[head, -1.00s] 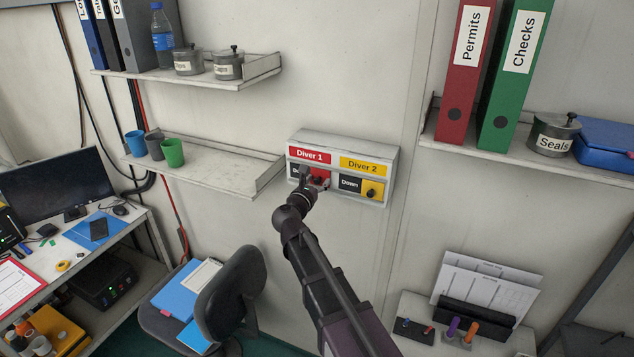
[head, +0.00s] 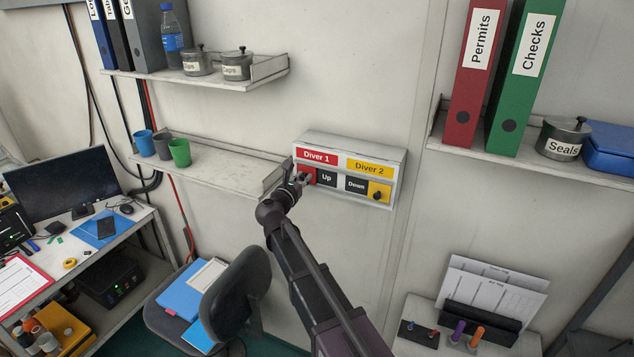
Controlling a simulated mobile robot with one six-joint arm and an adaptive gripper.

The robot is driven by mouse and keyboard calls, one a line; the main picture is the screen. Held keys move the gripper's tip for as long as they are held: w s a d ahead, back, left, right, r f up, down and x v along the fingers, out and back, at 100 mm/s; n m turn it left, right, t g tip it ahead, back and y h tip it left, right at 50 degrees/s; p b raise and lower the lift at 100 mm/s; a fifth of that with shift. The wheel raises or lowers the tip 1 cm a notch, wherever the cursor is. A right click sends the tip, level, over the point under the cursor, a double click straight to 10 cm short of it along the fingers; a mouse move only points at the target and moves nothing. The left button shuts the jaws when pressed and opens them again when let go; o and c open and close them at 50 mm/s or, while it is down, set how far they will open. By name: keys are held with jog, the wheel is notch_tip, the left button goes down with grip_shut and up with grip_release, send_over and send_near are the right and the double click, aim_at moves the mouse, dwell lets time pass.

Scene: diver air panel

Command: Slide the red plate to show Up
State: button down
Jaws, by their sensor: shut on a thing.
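The air panel (head: 346,155) is a pale box on the wall with a red "Diver 1" label and a yellow "Diver 2" label. Under "Diver 1", the red plate (head: 313,172) sits at the left of its slot, and "Up" (head: 327,177) shows on black to its right. My gripper (head: 303,178) is at the red plate, shut on its knob, which the fingers mostly hide. Under "Diver 2", the yellow plate (head: 384,188) sits at the right, with "Down" (head: 356,184) showing to its left.
A shelf (head: 225,168) with cups is close to the left of the panel. Another shelf (head: 560,165) with binders and a "Seals" pot is at the right. A chair (head: 235,290) stands below left. The wall below the panel is clear.

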jog(key=shift+w+a, duration=0.2)
jog(key=shift+a, duration=0.25)
jog(key=shift+d+r, duration=0.1)
jog(key=shift+c, duration=2.4)
grip_release()
jog(key=v, duration=1.2)
